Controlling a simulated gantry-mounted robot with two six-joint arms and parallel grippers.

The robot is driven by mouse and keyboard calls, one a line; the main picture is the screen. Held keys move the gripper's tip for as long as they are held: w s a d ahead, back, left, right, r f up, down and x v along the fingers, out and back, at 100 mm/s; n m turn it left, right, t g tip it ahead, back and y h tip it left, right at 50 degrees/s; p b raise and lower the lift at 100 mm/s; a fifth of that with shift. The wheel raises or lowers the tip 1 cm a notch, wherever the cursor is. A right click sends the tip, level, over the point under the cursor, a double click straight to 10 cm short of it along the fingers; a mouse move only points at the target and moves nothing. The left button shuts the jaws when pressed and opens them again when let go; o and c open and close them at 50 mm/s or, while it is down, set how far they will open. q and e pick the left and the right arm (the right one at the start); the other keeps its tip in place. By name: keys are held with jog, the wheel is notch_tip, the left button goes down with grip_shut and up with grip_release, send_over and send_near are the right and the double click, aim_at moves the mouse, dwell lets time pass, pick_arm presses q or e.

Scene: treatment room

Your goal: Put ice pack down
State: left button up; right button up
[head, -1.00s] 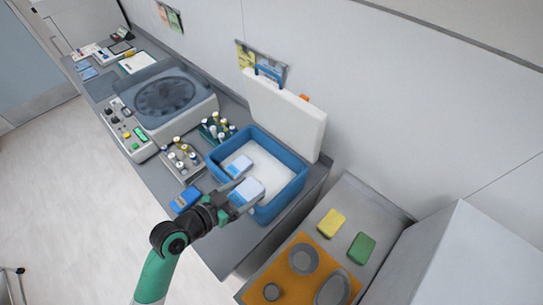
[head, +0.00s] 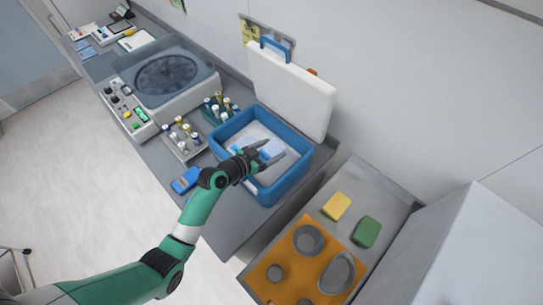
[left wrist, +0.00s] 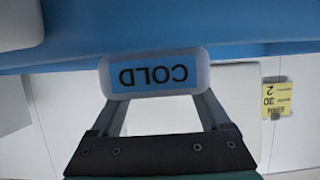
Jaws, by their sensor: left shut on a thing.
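My left gripper (head: 275,150) is over the inside of the blue open cooler box (head: 289,191) in the head view. In the left wrist view its two fingers are shut on an ice pack (left wrist: 153,74), a white rounded block with a blue face marked COLD, upside down in that view. In the head view a light-blue and white patch shows at the fingers. I cannot tell there how much belongs to the held pack or to another pack in the box. Whether the held pack touches the box floor is unclear. My right gripper is not in view.
The white lid (head: 291,88) stands open behind the box. Vial racks (head: 184,141), a blue item (head: 185,180) and a centrifuge (head: 163,77) are to the left. An orange mat (head: 303,270) with grey dishes lies at lower right, near yellow and green blocks.

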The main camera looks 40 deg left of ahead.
aim_at(272, 154)
pick_arm(q)
jog(key=shift+w+a+f+b, duration=0.15)
jog(key=shift+f+b, duration=0.6)
jog(key=shift+f, duration=1.1)
jog(key=shift+w, duration=0.1)
jog(key=shift+r, duration=0.1)
